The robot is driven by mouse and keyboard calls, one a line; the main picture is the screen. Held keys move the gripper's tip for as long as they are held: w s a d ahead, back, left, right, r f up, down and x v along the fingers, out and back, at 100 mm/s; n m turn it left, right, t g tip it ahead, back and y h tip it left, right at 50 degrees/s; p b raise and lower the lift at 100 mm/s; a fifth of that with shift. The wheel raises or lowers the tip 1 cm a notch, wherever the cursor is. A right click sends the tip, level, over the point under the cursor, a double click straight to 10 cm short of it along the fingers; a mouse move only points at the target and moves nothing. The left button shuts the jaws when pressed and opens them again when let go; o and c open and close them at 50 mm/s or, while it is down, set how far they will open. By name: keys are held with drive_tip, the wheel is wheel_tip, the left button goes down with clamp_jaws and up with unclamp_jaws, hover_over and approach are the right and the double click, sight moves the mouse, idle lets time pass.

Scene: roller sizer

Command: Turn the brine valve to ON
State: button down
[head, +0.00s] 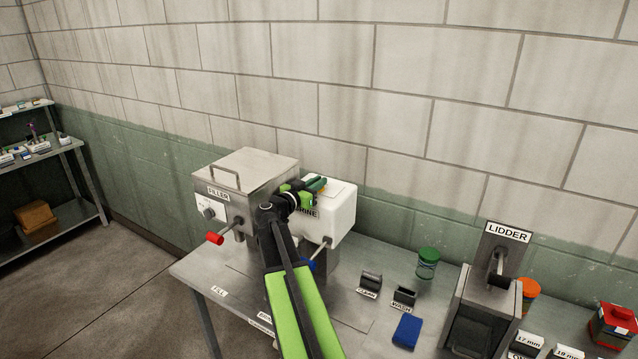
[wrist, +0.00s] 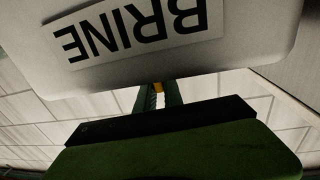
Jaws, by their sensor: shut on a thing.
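The white brine tank (head: 341,212) stands on the metal table, right of the filler. Its BRINE label (wrist: 140,32) is large and upside down in the wrist view, and partly hidden by my arm in the head view. My gripper (head: 315,185) is over the top of the tank. Its green fingers (wrist: 158,98) are shut on a small yellow-orange piece (wrist: 158,86), which looks like the valve handle. That piece is mostly hidden by the fingers. No ON mark can be read. A lever with a blue end (head: 309,265) shows low in front of the tank, partly behind my arm.
The steel filler (head: 245,180), with a red-ended lever (head: 214,238), stands close on the left. The block wall is close behind. To the right are a green-lidded jar (head: 428,262), dark holders, a blue pad (head: 407,331) and the lidder (head: 484,305).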

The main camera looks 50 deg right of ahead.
drive_tip(key=c, duration=1.5)
unclamp_jaws()
drive_tip(key=shift+o, duration=0.2)
drive_tip(key=s+a, duration=0.2)
drive_tip(key=a, duration=1.5)
drive_tip(key=shift+s+a, duration=0.15)
drive_tip(key=shift+s, duration=0.05)
